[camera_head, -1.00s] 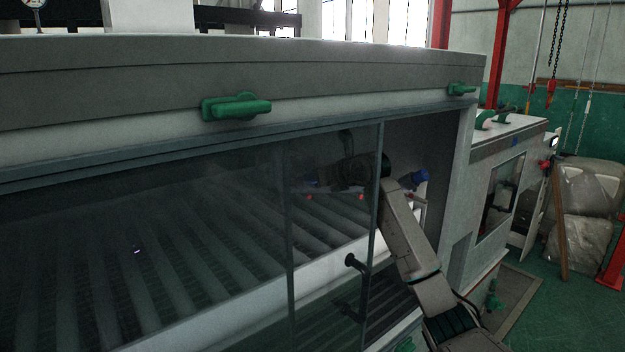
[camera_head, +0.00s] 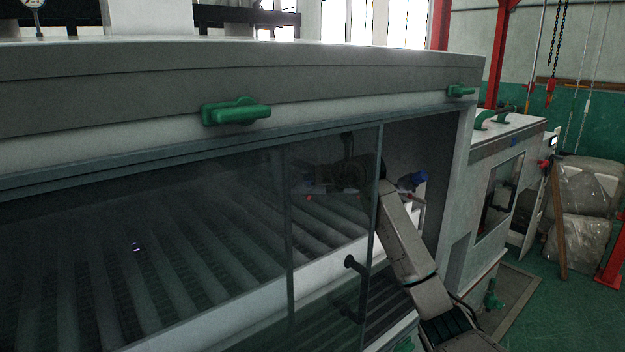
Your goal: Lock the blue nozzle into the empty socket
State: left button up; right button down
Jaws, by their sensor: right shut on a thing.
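My right arm reaches in through the open doorway, and my right gripper (camera_head: 310,184) is behind the glass, dark and blurred. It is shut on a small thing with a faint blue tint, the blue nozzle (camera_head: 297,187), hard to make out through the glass. A small red spot (camera_head: 309,198) shows just below the gripper. I cannot pick out the empty socket. My left gripper is not in view.
The glass door (camera_head: 335,230) with a black handle (camera_head: 355,263) stands left of my arm. The doorway's right post (camera_head: 458,175) is close on the right. Slatted rollers (camera_head: 190,240) lie behind the glass. A blue part (camera_head: 412,180) shows beside my arm.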

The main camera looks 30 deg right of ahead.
jog(key=c, duration=1)
grip_release()
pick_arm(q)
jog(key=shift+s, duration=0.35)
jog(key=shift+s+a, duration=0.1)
pick_arm(e)
jog(key=shift+s+d+r, duration=0.1)
jog(key=shift+s, duration=0.2)
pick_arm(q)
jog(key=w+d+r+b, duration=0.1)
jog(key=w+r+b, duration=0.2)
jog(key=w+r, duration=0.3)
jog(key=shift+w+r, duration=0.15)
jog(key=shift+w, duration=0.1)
pick_arm(e)
jog(key=v, duration=1)
jog(key=shift+s, duration=0.1)
